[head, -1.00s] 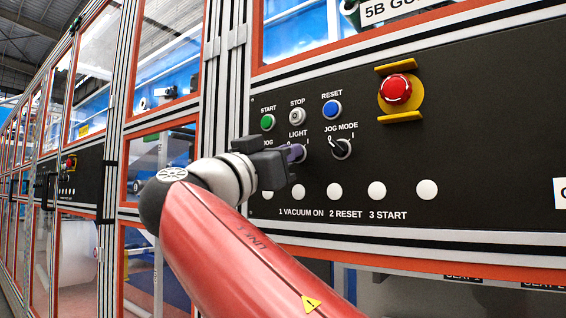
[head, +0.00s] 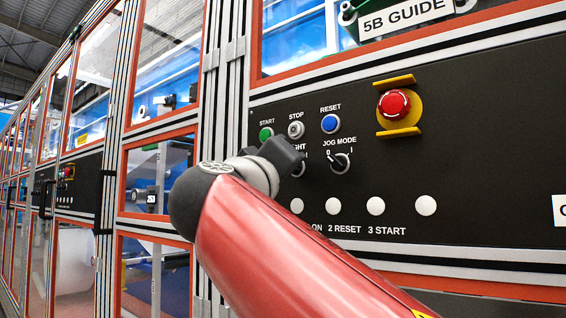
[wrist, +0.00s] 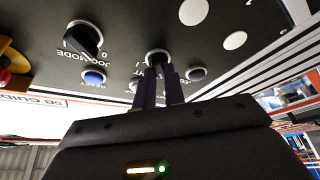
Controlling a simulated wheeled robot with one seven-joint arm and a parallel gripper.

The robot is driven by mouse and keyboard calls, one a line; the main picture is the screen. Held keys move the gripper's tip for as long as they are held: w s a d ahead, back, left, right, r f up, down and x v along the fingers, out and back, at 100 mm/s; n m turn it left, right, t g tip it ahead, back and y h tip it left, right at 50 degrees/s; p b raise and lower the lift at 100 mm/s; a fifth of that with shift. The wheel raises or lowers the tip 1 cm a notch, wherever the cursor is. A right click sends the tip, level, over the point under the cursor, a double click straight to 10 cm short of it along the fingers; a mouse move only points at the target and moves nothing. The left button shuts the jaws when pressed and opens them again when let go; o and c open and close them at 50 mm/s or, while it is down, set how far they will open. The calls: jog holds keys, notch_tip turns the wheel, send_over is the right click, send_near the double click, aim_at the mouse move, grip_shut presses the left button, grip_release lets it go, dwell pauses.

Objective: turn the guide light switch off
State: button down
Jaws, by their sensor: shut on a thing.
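The guide light switch (wrist: 157,58) is a dark rotary knob in a pale ring on the black control panel. In the wrist view my gripper (wrist: 162,76) has its two dark purple fingers close together, shut on this knob.
Above are the green start (head: 266,134), stop (head: 296,130) and blue reset (head: 330,123) buttons. A red emergency stop (head: 394,103) with yellow guards stands out at upper right.

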jog(key=shift+d+r+n, duration=0.1)
jog(key=shift+n, duration=0.4)
jog(key=c, duration=1.5)
grip_release()
jog(key=shift+w, duration=0.1)
jog(key=b+v, duration=0.1)
jog(key=v, duration=0.7)
